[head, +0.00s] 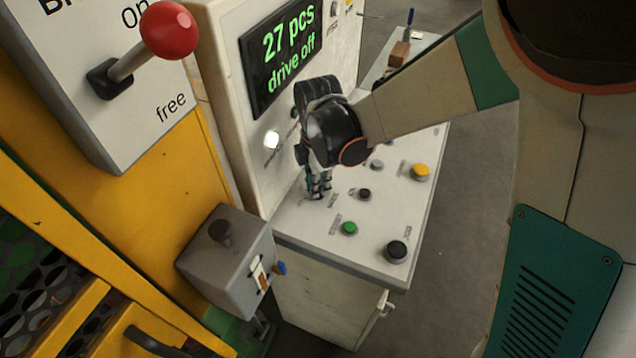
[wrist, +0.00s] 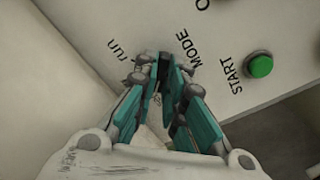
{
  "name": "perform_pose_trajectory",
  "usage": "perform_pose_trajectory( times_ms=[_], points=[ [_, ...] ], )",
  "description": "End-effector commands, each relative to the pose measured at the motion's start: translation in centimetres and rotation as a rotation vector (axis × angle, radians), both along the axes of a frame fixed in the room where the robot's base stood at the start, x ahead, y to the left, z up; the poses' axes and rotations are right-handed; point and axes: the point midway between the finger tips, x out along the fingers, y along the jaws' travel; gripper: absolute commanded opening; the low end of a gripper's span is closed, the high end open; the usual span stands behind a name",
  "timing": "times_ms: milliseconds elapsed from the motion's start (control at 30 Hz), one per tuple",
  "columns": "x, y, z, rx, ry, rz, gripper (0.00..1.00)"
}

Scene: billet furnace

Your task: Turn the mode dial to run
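The mode dial is mostly hidden by my gripper; a small dark part of it (wrist: 163,72) seems to show between the fingertips in the wrist view. The label MODE is right of the fingertips and "run" is to their upper left. My gripper (head: 319,188) points down at the white control panel in the head view, its fingertips close to the panel top. In the wrist view the two teal fingers (wrist: 165,78) converge closely around the dial. Which way the dial points is hidden.
The control desk (head: 315,225) also carries a green START button (head: 349,228), which shows in the wrist view (wrist: 260,66), plus black knobs (head: 397,250) and a yellow button (head: 421,171). A display (head: 284,50) reads "27 pcs drive off". A red-knobbed lever (head: 168,30) and a grey box (head: 226,262) stand left.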

Motion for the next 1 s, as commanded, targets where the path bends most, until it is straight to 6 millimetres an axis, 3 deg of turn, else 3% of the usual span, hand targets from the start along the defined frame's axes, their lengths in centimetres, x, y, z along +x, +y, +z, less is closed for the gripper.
perform_pose_trajectory(
  times_ms=[467,1000],
  points=[
    [0.02,0.01,-0.03,0.000,-0.001,-0.078,0.00],
    [0.04,0.02,-0.04,0.000,-0.001,-0.536,0.00]
  ],
)
